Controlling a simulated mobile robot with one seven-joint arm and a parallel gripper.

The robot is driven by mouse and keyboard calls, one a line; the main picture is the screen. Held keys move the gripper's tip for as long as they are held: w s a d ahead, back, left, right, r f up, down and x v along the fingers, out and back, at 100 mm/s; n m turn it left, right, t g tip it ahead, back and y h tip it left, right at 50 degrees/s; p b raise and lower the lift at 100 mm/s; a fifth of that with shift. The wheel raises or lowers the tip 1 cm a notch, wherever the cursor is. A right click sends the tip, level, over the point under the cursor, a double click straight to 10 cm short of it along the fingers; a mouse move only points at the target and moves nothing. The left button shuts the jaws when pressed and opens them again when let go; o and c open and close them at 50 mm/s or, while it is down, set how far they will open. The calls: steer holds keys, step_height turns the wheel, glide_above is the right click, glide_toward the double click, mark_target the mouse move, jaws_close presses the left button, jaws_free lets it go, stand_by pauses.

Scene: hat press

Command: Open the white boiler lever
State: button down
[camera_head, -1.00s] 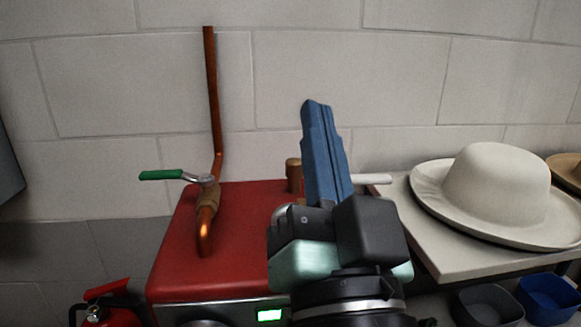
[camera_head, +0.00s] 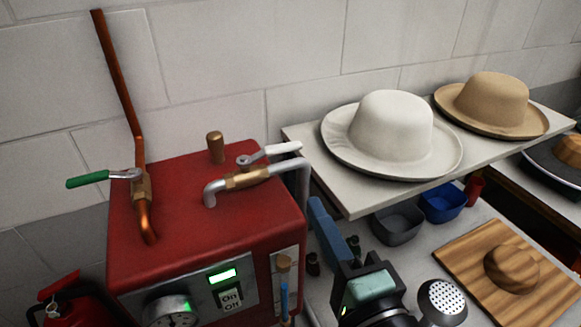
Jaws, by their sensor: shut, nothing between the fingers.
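The white boiler lever (camera_head: 283,148) sits on a brass valve (camera_head: 246,179) on a silver pipe, on top of the red boiler (camera_head: 180,188). Its white handle points right and slightly up, roughly along the pipe. My gripper (camera_head: 316,204) is right of the boiler and below the lever, with its blue fingers together and empty. It is apart from the lever, near the front edge of the hat shelf. A green lever (camera_head: 88,179) sits on the copper pipe at the boiler's left.
A white hat (camera_head: 390,125) and a tan hat (camera_head: 492,100) lie on the shelf (camera_head: 350,205). Below are a grey bin (camera_head: 397,222), a blue bin (camera_head: 443,202) and a wooden board (camera_head: 470,262). A fire extinguisher (camera_head: 70,305) stands lower left.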

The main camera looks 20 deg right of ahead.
steer(key=p, duration=0.5)
glide_toward(286, 149)
steer(key=w, duration=0.5)
steer(key=shift+w+d, duration=0.1)
steer(key=shift+w+d+f, duration=0.1)
steer(key=shift+w+f, duration=0.05)
steer(key=shift+w, duration=0.7)
steer(key=shift+w, duration=0.1)
steer(key=shift+w+d+p, duration=0.15)
steer(key=shift+w+p, duration=0.2)
steer(key=shift+w, duration=0.15)
steer(key=shift+s+r, duration=0.15)
steer(key=shift+r, duration=0.2)
steer(key=shift+r, duration=0.1)
